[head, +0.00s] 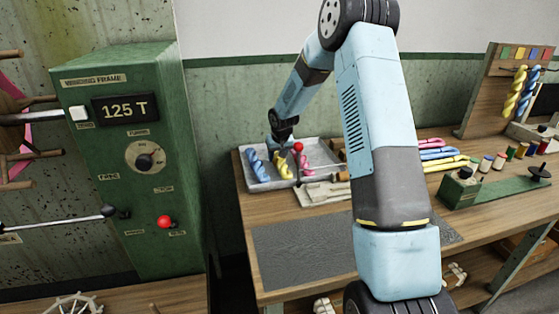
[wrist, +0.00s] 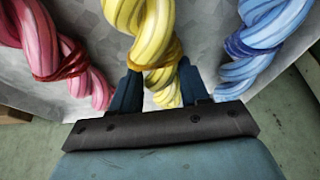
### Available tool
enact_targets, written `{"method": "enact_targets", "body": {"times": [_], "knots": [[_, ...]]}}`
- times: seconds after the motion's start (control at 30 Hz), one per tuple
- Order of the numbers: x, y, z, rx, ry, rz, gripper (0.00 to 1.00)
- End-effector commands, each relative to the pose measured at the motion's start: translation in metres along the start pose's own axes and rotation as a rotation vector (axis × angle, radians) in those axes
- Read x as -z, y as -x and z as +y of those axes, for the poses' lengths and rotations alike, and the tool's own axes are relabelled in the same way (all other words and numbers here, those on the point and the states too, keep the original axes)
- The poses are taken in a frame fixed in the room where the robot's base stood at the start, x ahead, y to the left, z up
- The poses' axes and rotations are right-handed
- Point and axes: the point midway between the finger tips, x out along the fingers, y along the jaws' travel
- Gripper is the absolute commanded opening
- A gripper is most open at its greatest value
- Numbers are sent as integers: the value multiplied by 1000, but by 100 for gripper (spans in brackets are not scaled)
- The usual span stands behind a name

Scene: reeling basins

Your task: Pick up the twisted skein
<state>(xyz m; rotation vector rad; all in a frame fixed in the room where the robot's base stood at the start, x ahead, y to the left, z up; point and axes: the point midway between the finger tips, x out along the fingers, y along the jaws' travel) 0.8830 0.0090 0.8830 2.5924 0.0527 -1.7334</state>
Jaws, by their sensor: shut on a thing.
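Three twisted skeins lie in a grey tray (head: 262,186) on the bench: a blue one (head: 257,163), a yellow one (head: 283,168) and a pink one (head: 307,162). My gripper (wrist: 158,84) is shut on the yellow skein (wrist: 142,28), with one dark finger on each side near its tied band. In the wrist view the pink skein (wrist: 37,42) is at the left and the blue skein (wrist: 262,38) at the right, both outside the fingers. In the head view my fingers are too small to make out. I cannot tell whether the yellow skein is off the tray floor.
A green winding frame (head: 140,150) showing 125 T stands at the left. Pink, blue and yellow skeins (head: 440,154) and several spools (head: 499,161) lie farther right. A dark mat (head: 300,250) on the front bench is bare.

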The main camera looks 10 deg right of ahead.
Motion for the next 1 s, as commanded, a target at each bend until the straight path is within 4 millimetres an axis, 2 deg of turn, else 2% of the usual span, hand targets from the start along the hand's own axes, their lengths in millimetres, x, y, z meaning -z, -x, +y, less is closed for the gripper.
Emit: {"method": "enact_targets", "body": {"times": [0.03,0.27,0.5,0.63,0.77,1.0], "knots": [[0,0,0,0,0,0,36],[0,0,0,0,0,0,14],[0,0,0,0,0,0,13],[3,7,0,0,0,2,13],[11,24,0,0,0,4,13],[33,77,0,-1,0,5,13]]}}
